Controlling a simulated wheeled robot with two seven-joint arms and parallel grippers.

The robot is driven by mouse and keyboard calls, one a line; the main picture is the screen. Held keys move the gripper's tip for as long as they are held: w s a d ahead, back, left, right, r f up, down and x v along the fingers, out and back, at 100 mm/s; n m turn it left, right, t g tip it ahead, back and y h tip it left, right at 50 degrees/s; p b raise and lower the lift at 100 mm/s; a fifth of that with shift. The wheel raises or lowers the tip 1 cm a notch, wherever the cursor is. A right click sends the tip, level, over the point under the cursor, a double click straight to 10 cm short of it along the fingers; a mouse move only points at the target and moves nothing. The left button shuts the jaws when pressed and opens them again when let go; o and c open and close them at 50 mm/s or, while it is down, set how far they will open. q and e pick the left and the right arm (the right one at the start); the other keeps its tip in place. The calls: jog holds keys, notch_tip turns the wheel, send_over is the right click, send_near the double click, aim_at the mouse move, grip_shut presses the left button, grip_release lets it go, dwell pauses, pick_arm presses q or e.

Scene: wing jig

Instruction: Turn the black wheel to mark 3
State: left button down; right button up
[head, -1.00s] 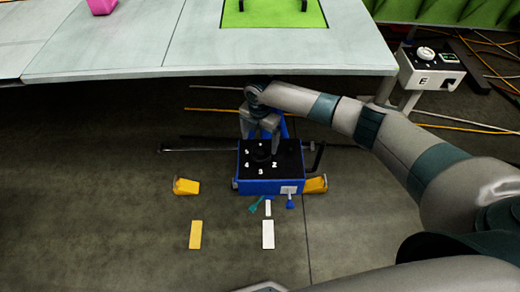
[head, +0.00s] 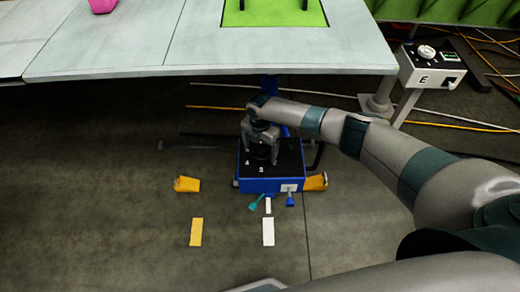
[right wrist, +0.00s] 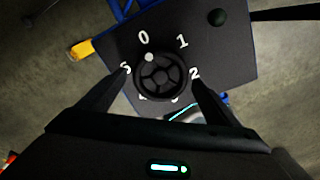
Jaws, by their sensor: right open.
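The black wheel (right wrist: 160,76) sits on the black top of a blue box (head: 270,185). In the right wrist view a white dot on its rim lies close to the mark 0 (right wrist: 143,37). Marks 1, 2 and 5 also show there; the lower marks are partly hidden. In the head view mark 3 (head: 261,170) shows on the near side of the top. My right gripper (right wrist: 161,80) is open, pointing down over the wheel, one finger on each side of it. I cannot tell whether the fingers touch the rim. My left gripper is not in view.
A black knob (right wrist: 217,17) stands on the same top, with a black handle (head: 317,157) at the box's right side. Yellow blocks (head: 187,184) are on the floor nearby. A pale wing table (head: 210,58) spans the back. A white box marked E (head: 430,68) stands far right.

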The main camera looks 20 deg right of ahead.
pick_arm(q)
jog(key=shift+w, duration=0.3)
pick_arm(e)
jog(key=shift+f, duration=0.15)
jog(key=c, duration=1.1)
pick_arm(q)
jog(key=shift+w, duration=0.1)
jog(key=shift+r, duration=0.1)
pick_arm(e)
jog(key=shift+o, duration=0.2)
